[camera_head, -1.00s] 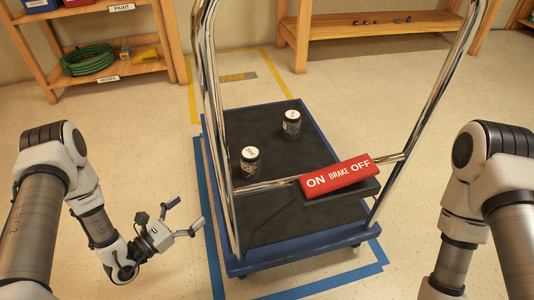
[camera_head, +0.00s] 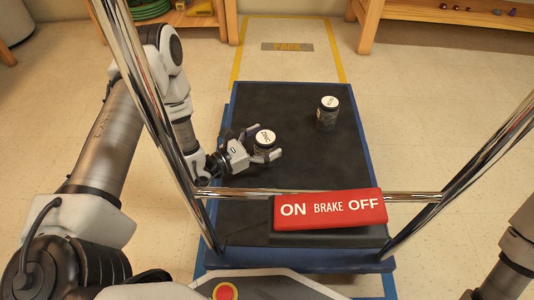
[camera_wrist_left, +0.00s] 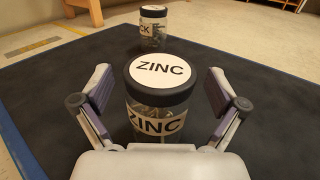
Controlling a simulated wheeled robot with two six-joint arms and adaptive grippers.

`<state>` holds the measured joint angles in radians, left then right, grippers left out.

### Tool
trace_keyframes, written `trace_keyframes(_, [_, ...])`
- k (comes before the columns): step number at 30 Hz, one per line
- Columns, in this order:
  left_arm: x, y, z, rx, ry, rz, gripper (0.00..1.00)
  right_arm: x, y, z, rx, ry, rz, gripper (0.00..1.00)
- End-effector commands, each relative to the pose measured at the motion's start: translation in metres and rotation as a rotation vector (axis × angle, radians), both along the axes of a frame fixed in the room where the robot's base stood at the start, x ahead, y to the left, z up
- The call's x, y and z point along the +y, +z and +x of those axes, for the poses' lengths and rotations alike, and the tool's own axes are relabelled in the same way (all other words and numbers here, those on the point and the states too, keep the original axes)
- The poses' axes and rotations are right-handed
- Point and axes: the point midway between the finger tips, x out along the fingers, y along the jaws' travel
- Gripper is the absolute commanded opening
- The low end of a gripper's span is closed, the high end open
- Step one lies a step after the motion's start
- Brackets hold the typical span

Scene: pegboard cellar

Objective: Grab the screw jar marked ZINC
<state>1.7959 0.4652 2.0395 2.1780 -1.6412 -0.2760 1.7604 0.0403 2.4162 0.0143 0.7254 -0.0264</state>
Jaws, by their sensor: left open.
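The ZINC jar (camera_head: 265,138) has a black-rimmed white lid and stands upright on the trolley's dark deck, left of the middle. In the left wrist view the ZINC jar (camera_wrist_left: 160,95) is close in front, with screws behind its clear wall and ZINC on lid and side. My left gripper (camera_head: 262,144) is open, its fingers on either side of the jar; in the left wrist view (camera_wrist_left: 161,100) gaps show between fingers and jar. A second jar (camera_head: 327,111) stands farther back on the right; its label ends in CK in the left wrist view (camera_wrist_left: 153,30). My right gripper is out of view.
The trolley deck (camera_head: 290,95) is otherwise clear. Its chrome handle (camera_head: 160,105) rises in front, with a crossbar and red ON BRAKE OFF sign (camera_head: 329,209). My left arm reaches in outside the handle's left post. Wooden shelves stand behind.

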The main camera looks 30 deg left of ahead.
Motion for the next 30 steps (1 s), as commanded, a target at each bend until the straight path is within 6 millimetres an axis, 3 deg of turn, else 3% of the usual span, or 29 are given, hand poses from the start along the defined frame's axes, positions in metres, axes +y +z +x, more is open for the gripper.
trace_keyframes(6, [0.0,0.001,0.001,0.0,0.001,0.0,0.93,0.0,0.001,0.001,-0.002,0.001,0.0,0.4])
trace_keyframes(12, [0.0,0.001,0.001,0.0,0.001,0.0,0.22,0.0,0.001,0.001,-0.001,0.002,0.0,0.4])
trace_keyframes(13, [0.0,0.001,0.001,0.0,0.001,0.0,0.14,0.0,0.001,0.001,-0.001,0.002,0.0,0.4])
trace_keyframes(23, [0.0,0.01,0.001,-0.002,0.001,-0.001,0.14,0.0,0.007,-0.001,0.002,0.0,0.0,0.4])
trace_keyframes(30, [0.0,0.068,0.002,-0.003,0.001,-0.001,0.14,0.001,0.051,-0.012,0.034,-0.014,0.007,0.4])
